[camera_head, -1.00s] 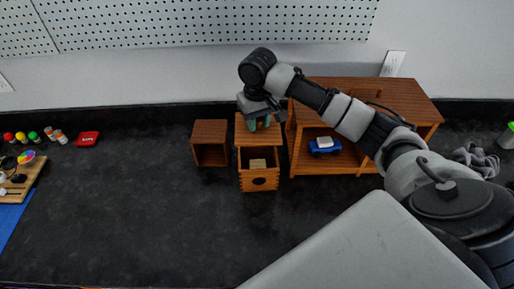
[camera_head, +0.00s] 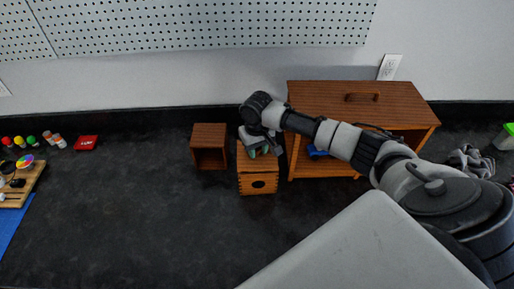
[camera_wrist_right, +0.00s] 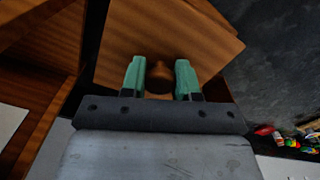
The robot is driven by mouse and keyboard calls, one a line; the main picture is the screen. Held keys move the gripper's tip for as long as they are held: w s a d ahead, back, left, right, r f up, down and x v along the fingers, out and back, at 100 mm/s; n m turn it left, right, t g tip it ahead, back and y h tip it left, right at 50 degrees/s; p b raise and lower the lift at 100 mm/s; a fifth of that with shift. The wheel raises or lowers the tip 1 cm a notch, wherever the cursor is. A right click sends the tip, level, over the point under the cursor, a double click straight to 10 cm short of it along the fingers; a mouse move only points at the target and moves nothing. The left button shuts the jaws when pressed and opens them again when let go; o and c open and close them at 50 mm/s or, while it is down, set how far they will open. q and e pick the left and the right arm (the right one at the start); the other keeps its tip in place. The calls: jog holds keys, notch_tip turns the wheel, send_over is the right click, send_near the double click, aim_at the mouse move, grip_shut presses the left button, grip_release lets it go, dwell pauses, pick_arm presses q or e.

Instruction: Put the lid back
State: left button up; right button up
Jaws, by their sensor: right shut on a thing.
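The small wooden box (camera_head: 258,183) with a dark round hole in its front stands on the black worktop. The wooden lid (camera_head: 270,163) is over the box's top; whether it rests flush or just above the rim, I cannot tell. My right gripper (camera_head: 259,151) is above the box, its green fingers pointing down. In the right wrist view, the gripper (camera_wrist_right: 160,82) is shut on the lid's round brown knob, with the flat lid (camera_wrist_right: 160,35) beneath. The inside of the box is hidden. My left gripper is not in view.
A small open-fronted wooden box (camera_head: 209,147) stands close on the left. A larger wooden shelf unit (camera_head: 335,98) with a handle on top stands on the right, a blue thing (camera_head: 315,152) inside. Small jars and a red box (camera_head: 86,142) lie far left. The worktop in front is clear.

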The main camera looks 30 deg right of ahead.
jog(key=shift+f, duration=0.55)
jog(key=o, duration=0.9)
jog(key=shift+o, duration=0.2)
notch_tip(320, 180, up, 13)
jog(key=b, duration=0.1)
jog(key=shift+b, duration=0.3)
